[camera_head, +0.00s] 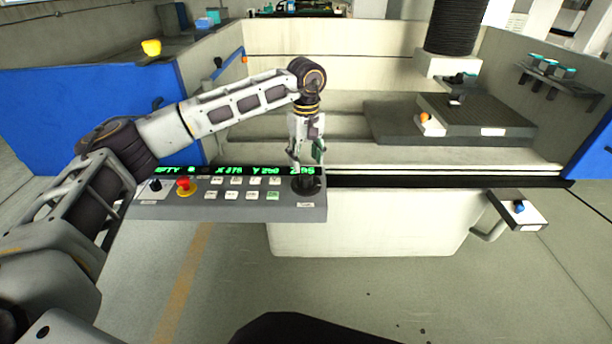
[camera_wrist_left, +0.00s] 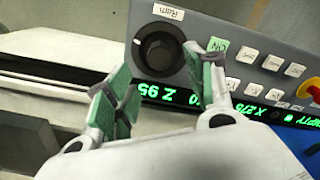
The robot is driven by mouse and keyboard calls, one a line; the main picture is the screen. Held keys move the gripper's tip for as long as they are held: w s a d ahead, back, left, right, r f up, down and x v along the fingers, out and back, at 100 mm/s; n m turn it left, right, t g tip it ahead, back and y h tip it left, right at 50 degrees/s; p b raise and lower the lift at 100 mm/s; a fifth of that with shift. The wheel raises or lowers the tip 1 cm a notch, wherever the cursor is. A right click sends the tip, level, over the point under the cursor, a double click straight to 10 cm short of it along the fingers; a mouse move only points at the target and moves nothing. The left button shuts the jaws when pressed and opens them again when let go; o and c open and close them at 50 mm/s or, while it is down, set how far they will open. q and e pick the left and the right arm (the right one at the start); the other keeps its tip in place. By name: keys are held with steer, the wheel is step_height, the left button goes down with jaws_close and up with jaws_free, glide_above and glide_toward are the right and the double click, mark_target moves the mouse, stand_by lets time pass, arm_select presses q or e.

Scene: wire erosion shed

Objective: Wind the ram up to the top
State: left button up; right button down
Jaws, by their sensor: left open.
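The black ram knob (camera_head: 306,184) stands at the right end of the grey control panel (camera_head: 230,212). In the wrist view the knob (camera_wrist_left: 158,50) has a white pointer mark and a label reading "Ram" beside it. My left gripper (camera_head: 306,155) is just above the knob, pointing down. Its green-padded fingers (camera_wrist_left: 161,72) are open, one on each side of the knob's near edge; I cannot tell whether they touch it. The green display (camera_wrist_left: 180,96) reads about Z 95. The ram (camera_head: 455,25), a black bellows column with a pale block below, hangs at upper right. My right gripper is out of view.
The panel has a red button (camera_head: 184,184) and several white keys left of the knob. A dark plate (camera_head: 478,115) with an orange-knobbed part lies in the machine's trough. A small box with a blue button (camera_head: 519,206) sits at right. Blue side walls (camera_head: 60,120) flank the trough.

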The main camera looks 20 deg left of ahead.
mark_target(306, 176)
arm_select(q)
step_height(306, 176, down, 5)
steer(key=shift+f, duration=0.65)
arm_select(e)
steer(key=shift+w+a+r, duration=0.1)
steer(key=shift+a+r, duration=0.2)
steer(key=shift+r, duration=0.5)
arm_select(q)
steer(key=c, duration=1)
